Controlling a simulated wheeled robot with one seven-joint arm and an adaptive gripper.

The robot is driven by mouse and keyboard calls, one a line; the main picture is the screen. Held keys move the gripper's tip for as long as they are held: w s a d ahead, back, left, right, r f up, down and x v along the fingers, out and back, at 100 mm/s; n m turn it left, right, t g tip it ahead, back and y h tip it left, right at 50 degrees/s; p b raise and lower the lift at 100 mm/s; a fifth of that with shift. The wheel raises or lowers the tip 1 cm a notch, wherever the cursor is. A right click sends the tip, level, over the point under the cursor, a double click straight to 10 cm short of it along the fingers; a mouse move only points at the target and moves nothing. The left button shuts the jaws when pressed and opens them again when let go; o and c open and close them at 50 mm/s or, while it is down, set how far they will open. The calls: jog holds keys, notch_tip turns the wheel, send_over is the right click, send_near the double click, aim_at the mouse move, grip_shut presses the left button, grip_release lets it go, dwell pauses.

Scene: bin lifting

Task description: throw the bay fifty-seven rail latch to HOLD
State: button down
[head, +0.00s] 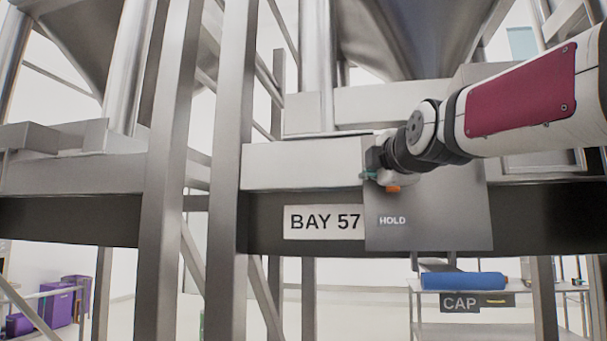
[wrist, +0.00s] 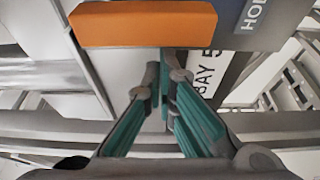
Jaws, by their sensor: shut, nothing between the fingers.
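The orange latch handle (head: 393,188) shows on the grey latch plate (head: 440,225), above the white HOLD label (head: 392,221). The BAY 57 sign (head: 323,222) is on the dark rail just left of the plate. My gripper (head: 368,176) is at the upper left of the plate, beside the handle, its teal fingers shut and empty. In the wrist view the orange handle (wrist: 145,24) lies across the top, past the fingertips of my gripper (wrist: 163,78). I cannot tell whether they touch. The latch's pivot is hidden behind my wrist.
Steel uprights (head: 170,150) stand left of the bay, and a pale beam (head: 300,166) runs above the dark rail. Purple bins (head: 62,305) stand at the far left.

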jog(key=shift+s+d, duration=0.1)
jog(key=shift+d, duration=0.15)
jog(key=shift+d, duration=0.1)
dwell(0.4)
